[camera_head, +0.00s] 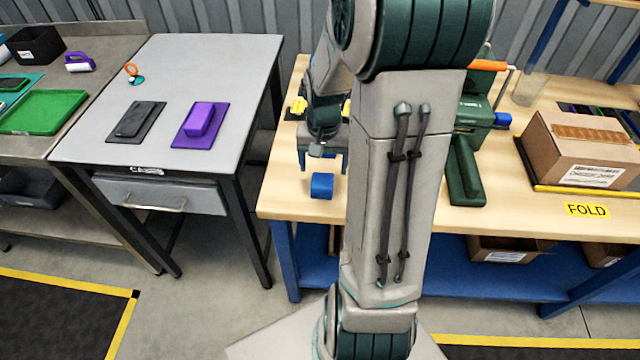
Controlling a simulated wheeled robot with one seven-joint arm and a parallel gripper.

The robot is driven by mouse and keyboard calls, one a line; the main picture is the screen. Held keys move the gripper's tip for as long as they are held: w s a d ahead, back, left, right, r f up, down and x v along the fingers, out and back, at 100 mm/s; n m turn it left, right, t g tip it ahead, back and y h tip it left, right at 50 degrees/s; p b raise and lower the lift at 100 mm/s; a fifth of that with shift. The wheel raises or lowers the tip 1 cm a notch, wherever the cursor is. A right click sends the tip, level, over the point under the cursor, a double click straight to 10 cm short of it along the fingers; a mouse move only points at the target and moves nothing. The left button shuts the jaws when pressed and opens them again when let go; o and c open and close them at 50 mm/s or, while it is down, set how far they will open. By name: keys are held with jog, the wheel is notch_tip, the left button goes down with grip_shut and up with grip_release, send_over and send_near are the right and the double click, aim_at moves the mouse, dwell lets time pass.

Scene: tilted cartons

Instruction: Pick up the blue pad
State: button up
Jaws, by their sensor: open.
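A small blue block (322,186), the thing that best fits the blue pad, sits on the light wooden bench (283,192) near its front left edge. My gripper (323,165) is open and points down just behind or above the blue block in the picture. Its two fingers stand apart to the left and right, with nothing seen between them. I cannot tell the exact height of the fingers over the bench. My arm hides the bench just right of the block.
A grey table (180,65) at left holds a purple pad (199,124) and a dark grey pad (136,122). A floor gap separates table and bench.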

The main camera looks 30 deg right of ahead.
aim_at(322, 181)
jog(key=shift+w+a+f, duration=0.1)
jog(key=shift+f, duration=2.75)
jog(key=c, duration=0.8)
